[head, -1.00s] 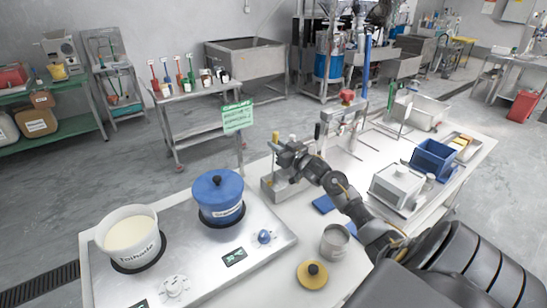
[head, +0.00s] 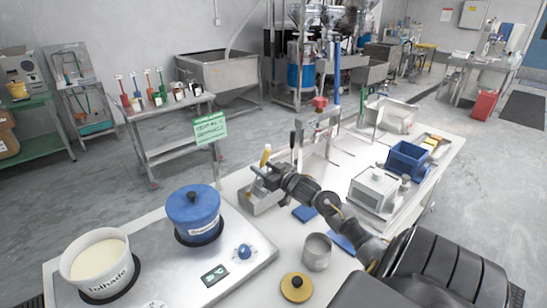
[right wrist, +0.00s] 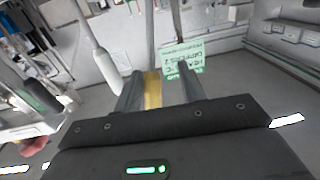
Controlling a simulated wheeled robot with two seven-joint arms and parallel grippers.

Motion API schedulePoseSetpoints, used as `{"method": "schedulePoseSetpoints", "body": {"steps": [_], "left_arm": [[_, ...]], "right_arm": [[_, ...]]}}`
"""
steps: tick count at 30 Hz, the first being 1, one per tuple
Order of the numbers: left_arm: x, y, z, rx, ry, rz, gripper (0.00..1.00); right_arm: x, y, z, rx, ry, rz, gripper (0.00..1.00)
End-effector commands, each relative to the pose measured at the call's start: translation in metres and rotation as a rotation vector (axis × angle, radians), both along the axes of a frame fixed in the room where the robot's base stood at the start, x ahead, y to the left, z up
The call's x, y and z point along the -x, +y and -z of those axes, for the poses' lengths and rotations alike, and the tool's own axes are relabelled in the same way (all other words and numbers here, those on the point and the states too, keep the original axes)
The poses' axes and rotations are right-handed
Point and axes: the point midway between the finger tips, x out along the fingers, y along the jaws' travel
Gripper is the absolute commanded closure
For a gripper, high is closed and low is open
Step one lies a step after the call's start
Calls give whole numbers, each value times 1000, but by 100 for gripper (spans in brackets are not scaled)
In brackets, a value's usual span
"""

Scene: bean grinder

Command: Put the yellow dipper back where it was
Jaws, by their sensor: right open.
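The yellow dipper's handle (head: 266,153) stands up at the metal holder (head: 262,207) beside the stove; its lower part is hidden by my gripper and the holder. My right gripper (head: 260,174) is at the holder, next to the handle. In the right wrist view, its jaws (right wrist: 160,92) are open, with the yellow handle (right wrist: 152,90) between them, close to the left finger. I cannot tell whether that finger touches it. My left gripper is in neither view.
A blue-lidded pot (head: 193,208) and a white pot (head: 97,262) stand on the stove to the left. A metal frame (head: 318,135) stands behind the holder.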

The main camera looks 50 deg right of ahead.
Motion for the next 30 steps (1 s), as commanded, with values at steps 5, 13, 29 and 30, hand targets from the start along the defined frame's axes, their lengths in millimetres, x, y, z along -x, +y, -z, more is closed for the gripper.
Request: {"method": "schedulePoseSetpoints", "body": {"steps": [5,13,29,30], "left_arm": [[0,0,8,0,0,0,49],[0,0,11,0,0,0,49],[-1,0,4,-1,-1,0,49],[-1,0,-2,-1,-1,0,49]], "right_arm": [[38,2,2,2,2,-1,60],[68,3,0,0,-1,0,60],[71,2,-9,0,-2,0,60],[71,2,-15,0,-2,0,60]]}}
